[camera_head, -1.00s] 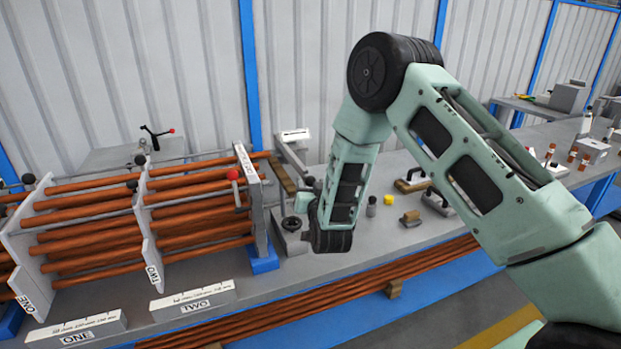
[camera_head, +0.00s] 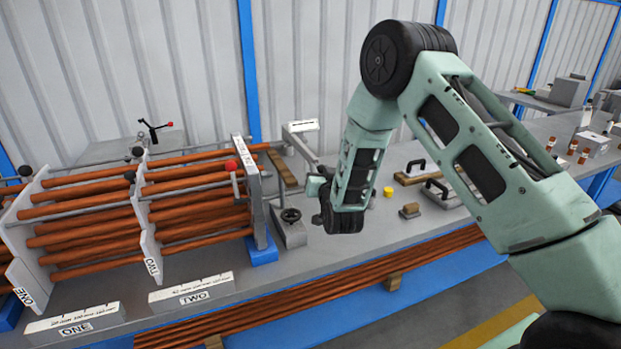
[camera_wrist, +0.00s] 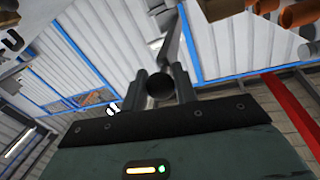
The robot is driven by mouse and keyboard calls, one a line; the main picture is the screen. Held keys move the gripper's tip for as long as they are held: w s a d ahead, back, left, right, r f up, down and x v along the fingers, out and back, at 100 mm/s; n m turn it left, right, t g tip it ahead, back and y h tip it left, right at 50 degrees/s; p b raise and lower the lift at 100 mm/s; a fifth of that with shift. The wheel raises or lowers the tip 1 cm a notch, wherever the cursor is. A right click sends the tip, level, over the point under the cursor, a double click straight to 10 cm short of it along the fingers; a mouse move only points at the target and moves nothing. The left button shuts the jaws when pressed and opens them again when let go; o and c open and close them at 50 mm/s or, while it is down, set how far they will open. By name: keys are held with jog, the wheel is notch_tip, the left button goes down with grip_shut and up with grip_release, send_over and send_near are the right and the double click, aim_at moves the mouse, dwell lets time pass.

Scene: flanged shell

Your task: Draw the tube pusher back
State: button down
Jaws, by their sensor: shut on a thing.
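My gripper (camera_head: 318,187) is to the right of the flanged shell, partly hidden by my wrist in the head view. In the wrist view my gripper (camera_wrist: 161,88) is shut on a dark round knob (camera_wrist: 160,84), which seems to be the pusher's end. A grey bar (camera_wrist: 173,40) runs away from behind it. In the head view the knob is hidden. The shell's end plate (camera_head: 247,195) stands upright left of my gripper, with several copper tubes (camera_head: 195,217) passing through the plates.
A handwheel fixture (camera_head: 291,218) stands on the bench between the shell and my wrist. A yellow piece (camera_head: 388,191) and black-handled blocks (camera_head: 412,175) lie to the right. Copper tubes (camera_head: 330,275) run along the bench front. Labelled blocks (camera_head: 190,295) sit at front left.

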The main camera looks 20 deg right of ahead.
jog(key=d+b, duration=0.1)
jog(key=d, duration=0.3)
jog(key=shift+d, duration=0.15)
jog(key=c, duration=1.1)
grip_release()
jog(key=shift+d, duration=0.15)
jog(key=shift+c, duration=0.2)
